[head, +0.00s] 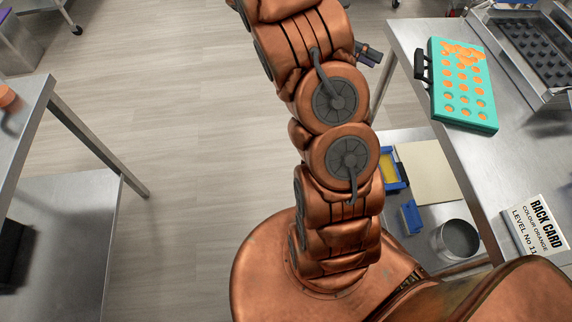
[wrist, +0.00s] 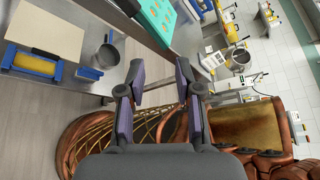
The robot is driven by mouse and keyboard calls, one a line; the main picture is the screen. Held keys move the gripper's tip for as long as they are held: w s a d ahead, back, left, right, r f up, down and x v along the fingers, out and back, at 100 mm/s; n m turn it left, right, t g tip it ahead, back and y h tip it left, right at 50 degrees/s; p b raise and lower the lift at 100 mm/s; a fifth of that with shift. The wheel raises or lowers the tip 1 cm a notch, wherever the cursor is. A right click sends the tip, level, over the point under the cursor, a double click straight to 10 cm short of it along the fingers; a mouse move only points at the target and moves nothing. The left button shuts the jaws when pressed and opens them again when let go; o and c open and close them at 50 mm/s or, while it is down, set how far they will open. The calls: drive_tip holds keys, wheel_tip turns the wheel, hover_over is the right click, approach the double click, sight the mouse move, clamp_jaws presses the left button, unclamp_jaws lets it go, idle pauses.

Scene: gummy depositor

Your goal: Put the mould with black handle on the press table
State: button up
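The teal mould (head: 463,85) with the black handle (head: 421,66) lies flat on the steel table (head: 405,35) at the right. Orange fills its cavities, with an orange smear across its far end. Part of the mould also shows at the top of the wrist view (wrist: 162,14). My gripper (wrist: 158,78) is open and empty, apart from the mould and below it in the wrist view. I cannot tell which surface is the press table.
A steel frame with a dark cavity plate (head: 538,50) stands beyond the mould. A rack card (head: 537,228) stands on the near table part. A lower shelf holds a pot (head: 456,240), a board (head: 428,172) and blue-yellow tools. Open floor (head: 180,80) lies left.

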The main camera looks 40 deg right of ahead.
drive_tip(key=s+a+m+t+y, duration=0.3)
drive_tip(key=a+m, duration=0.3)
drive_tip(key=a, duration=0.5)
drive_tip(key=s+a+m+t+y, duration=0.2)
drive_tip(key=s+a+m+t, duration=0.2)
drive_tip(key=a, duration=0.8)
drive_tip(key=s+a+r+m+t+y, duration=0.1)
drive_tip(key=s+a+m+t+y, duration=0.2)
drive_tip(key=a, duration=0.9)
drive_tip(key=shift+s+a+m+y, duration=0.25)
drive_tip(key=shift+s+m, duration=1.3)
drive_tip(key=shift+m, duration=1.15)
drive_tip(key=shift+d+r, duration=0.1)
drive_tip(key=shift+r+p, duration=0.65)
drive_tip(key=shift+p, duration=0.1)
drive_tip(key=shift+d, duration=0.1)
